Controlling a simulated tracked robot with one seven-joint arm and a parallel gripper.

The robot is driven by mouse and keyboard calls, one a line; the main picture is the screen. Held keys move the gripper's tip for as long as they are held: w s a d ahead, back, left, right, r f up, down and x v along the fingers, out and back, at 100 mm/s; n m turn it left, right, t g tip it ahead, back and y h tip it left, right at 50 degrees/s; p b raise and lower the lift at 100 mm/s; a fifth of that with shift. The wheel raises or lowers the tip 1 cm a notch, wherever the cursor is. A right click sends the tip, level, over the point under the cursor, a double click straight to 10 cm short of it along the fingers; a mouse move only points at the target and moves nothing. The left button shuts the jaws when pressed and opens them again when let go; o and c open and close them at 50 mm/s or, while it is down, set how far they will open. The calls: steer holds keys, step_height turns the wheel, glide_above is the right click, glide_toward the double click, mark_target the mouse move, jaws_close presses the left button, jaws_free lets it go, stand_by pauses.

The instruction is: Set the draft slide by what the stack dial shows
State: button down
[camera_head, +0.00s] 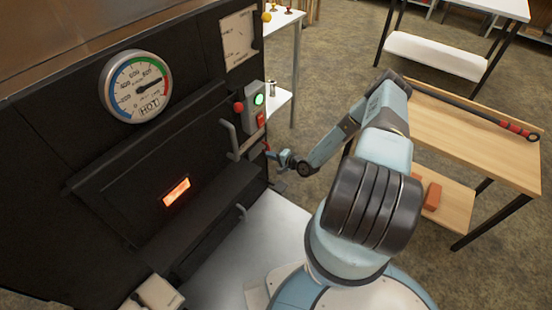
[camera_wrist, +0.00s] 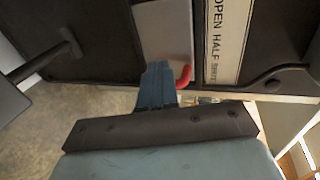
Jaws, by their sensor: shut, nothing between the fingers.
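The stack dial (camera_head: 136,86) is a round gauge on the dark evaporator front in the head view. Its needle points right and slightly up, at the red part of the band; "HOT" is printed below. The draft slide (camera_wrist: 164,32) shows in the wrist view as a grey plate with a red handle (camera_wrist: 185,76). Beside it a white label (camera_wrist: 228,38) reads OPEN, HALF, SHUT; the handle is level with the SHUT end. My gripper (camera_wrist: 158,72) is shut and empty, its blue fingertips close beside the handle. Whether they touch it I cannot tell.
A grey box with a green light (camera_head: 258,99) and a red switch is mounted above my gripper. A firebox door (camera_head: 150,170) with a glowing window is to the left. A wooden bench (camera_head: 480,125) holding a long tool stands right of my arm.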

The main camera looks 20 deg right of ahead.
mark_target(258, 151)
steer(key=shift+x, duration=2.75)
steer(key=shift+d, duration=0.1)
steer(key=shift+w+d, duration=0.45)
steer(key=shift+s+a, duration=0.45)
steer(key=shift+a, duration=0.05)
steer(key=v, duration=0.9)
steer(key=shift+d+f, duration=0.15)
steer(key=shift+f, duration=0.15)
steer(key=shift+s, duration=0.1)
